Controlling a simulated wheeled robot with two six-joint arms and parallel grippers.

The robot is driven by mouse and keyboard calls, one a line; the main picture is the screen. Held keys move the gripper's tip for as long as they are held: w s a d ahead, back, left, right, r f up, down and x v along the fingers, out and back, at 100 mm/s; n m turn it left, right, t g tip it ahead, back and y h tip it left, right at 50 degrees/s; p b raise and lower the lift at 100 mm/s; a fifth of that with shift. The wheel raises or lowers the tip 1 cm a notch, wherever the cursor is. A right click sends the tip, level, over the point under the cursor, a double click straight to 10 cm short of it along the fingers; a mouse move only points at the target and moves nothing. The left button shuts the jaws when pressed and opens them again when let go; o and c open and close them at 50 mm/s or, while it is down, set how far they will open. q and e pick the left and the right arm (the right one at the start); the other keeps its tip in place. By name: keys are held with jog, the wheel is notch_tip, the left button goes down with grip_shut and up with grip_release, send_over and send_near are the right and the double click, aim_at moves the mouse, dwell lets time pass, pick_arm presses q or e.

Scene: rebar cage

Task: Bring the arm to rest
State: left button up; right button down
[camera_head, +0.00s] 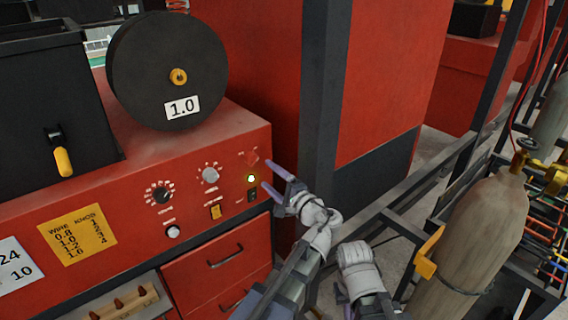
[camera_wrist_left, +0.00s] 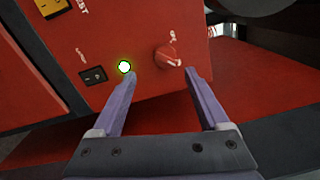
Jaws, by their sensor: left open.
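My left gripper (camera_head: 267,177) is open in front of the right end of a red machine's control panel (camera_head: 190,235). In the left wrist view its two purple fingers (camera_wrist_left: 160,73) are spread and hold nothing. A red rotary knob (camera_wrist_left: 168,57) shows just beyond and between the fingertips; I cannot tell whether they touch it. The knob also shows in the head view (camera_head: 252,158).
A black wire spool (camera_head: 165,75) marked 1.0 stands on top of the machine. A tan gas cylinder (camera_head: 475,240) with a yellow bracket stands at right. A dark metal frame post (camera_head: 325,110) rises behind the left gripper. Drawers (camera_head: 215,250) are below the panel.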

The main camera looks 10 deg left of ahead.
pick_arm(q)
jog(key=s+a+f+n+g+h, duration=0.2)
jog(key=s+f+n+g+h, duration=0.25)
jog(key=f, duration=0.45)
jog(key=s+a+f+n+g+h, duration=0.2)
jog(key=s+f+n+g+h, duration=0.15)
jog(key=s+f, duration=0.4)
jog(key=s+d+f+g+h+b, duration=0.1)
jog(key=s+d+f+b, duration=0.2)
jog(key=d+f+b, duration=0.2)
jog(key=s+d+f+m+g+h+b, duration=0.1)
jog(key=s+d+f+h+b, duration=0.1)
jog(key=d+f, duration=0.5)
jog(key=s+d+f+m+g+h+b, duration=0.1)
jog(key=s+d+f+h+b, duration=0.1)
jog(key=s+d+f+b, duration=0.3)
notch_tip(320, 180, down, 4)
jog(key=d+b, duration=0.1)
jog(key=b, duration=0.1)
jog(key=shift+d+r+b, duration=0.15)
jog(key=shift+d+b, duration=0.05)
jog(key=shift+b, duration=0.1)
jog(key=shift+c, duration=0.3)
